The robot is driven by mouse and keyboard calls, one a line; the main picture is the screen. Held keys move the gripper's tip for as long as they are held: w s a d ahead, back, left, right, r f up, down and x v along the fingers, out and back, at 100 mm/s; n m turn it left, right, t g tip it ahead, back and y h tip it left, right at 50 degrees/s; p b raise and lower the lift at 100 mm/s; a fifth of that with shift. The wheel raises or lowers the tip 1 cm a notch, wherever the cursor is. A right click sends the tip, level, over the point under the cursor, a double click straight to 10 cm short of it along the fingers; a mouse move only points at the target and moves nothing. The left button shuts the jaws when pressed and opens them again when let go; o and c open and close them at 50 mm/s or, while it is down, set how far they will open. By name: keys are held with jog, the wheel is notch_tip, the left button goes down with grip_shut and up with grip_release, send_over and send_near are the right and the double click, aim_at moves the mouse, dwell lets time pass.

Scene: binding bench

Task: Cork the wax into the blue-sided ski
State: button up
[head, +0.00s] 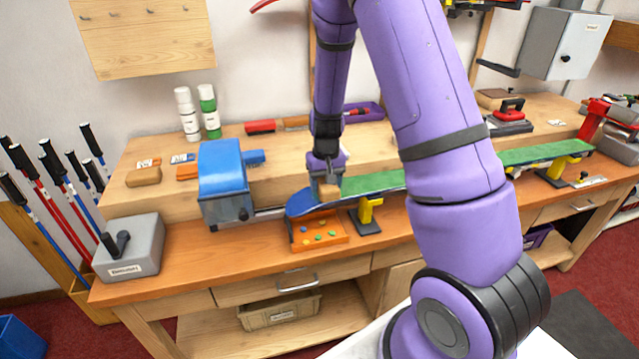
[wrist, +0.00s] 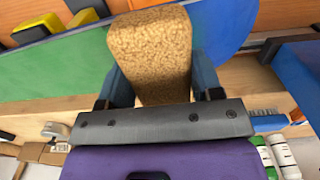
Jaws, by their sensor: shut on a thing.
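My gripper (head: 325,178) is shut on a tan, speckled cork block (wrist: 150,52), which fills the middle of the wrist view between the two fingers. The cork also shows in the head view (head: 328,191), just over the ski near its blue tip. I cannot tell whether it touches the ski. The ski (head: 372,184) lies base up along the bench, with a green base and a rounded blue end at the left; its green (wrist: 60,82) and blue (wrist: 222,25) areas show behind the cork in the wrist view. My arm hides the ski's middle. No separate wax on the ski is discernible.
Yellow-topped supports (head: 368,212) hold the ski above the bench (head: 180,245). An orange tray (head: 335,238) with several coloured pieces sits under the ski tip. A blue-and-grey machine (head: 224,180) stands left of it. Bottles (head: 209,113) and brushes stand behind.

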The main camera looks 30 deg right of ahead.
jog(key=shift+s+d, duration=0.2)
jog(key=shift+d, duration=0.45)
jog(key=shift+s+d, duration=0.2)
jog(key=shift+d, duration=0.5)
jog(key=shift+s+d, duration=0.2)
jog(key=shift+d, duration=0.45)
jog(key=shift+r, duration=3.05)
notch_tip(320, 180, up, 3)
jog(key=shift+w, duration=0.1)
